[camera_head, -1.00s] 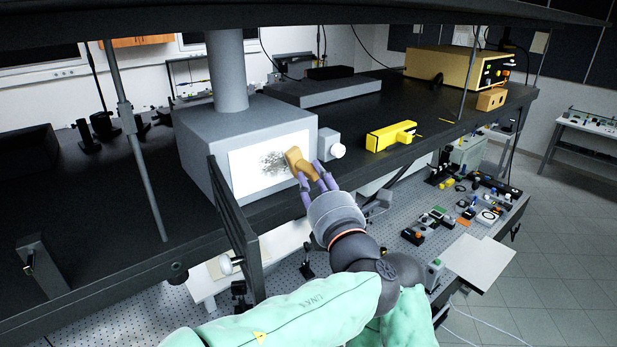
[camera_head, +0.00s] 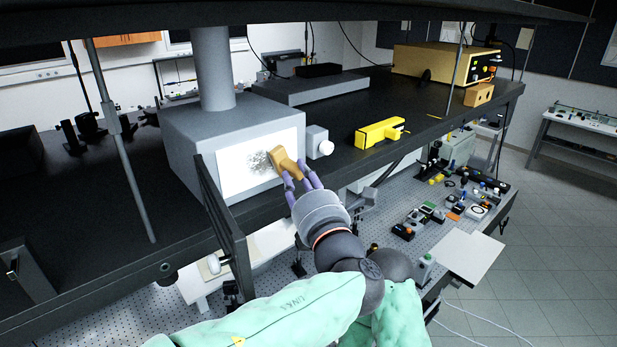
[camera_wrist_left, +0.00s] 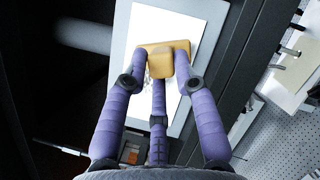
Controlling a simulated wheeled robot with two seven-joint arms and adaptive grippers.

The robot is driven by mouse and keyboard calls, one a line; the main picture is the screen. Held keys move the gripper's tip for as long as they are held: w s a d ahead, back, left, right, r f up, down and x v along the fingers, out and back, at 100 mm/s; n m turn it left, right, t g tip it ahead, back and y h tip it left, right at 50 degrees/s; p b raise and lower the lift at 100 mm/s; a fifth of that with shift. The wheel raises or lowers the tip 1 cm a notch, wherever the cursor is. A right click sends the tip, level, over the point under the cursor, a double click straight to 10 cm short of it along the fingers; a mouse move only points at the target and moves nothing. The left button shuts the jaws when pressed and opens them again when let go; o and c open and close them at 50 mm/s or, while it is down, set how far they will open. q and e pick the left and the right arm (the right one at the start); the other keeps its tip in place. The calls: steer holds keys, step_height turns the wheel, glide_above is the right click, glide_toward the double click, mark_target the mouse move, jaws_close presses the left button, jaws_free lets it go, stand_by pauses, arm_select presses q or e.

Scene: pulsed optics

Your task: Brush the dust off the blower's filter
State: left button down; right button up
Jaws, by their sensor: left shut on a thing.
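The blower (camera_head: 190,140) is a grey box with a thick duct rising from its top, on the dark shelf. Its white filter (camera_head: 235,172) faces forward and carries a grey smudge of dust near the middle. My left gripper (camera_head: 299,178) is shut on a tan brush (camera_head: 284,161), held at the right part of the filter beside the dust. In the left wrist view the purple fingers (camera_wrist_left: 161,62) close around the brush (camera_wrist_left: 165,50) over the white filter (camera_wrist_left: 160,25). The brush hides part of the dust; exact contact is unclear. My right gripper is not in view.
A dark upright panel (camera_head: 226,225) stands out in front of the blower's left side. A grey block with a white knob (camera_head: 326,147) sits right of the filter. A yellow device (camera_head: 379,132) lies farther right on the shelf. An optics bench (camera_head: 400,250) is below.

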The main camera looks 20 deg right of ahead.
arm_select(q)
steer(key=shift+s+a, duration=0.15)
steer(key=shift+a, duration=0.55)
steer(key=shift+s+a+r, duration=0.9)
steer(key=shift+s+a, duration=0.15)
steer(key=shift+a, duration=1.75)
steer(key=w+d, duration=0.3)
steer(key=d, duration=0.7)
steer(key=shift+w+p, duration=0.35)
steer(key=shift+p, duration=0.05)
steer(key=shift+a, duration=0.1)
steer(key=shift+s+a, duration=0.1)
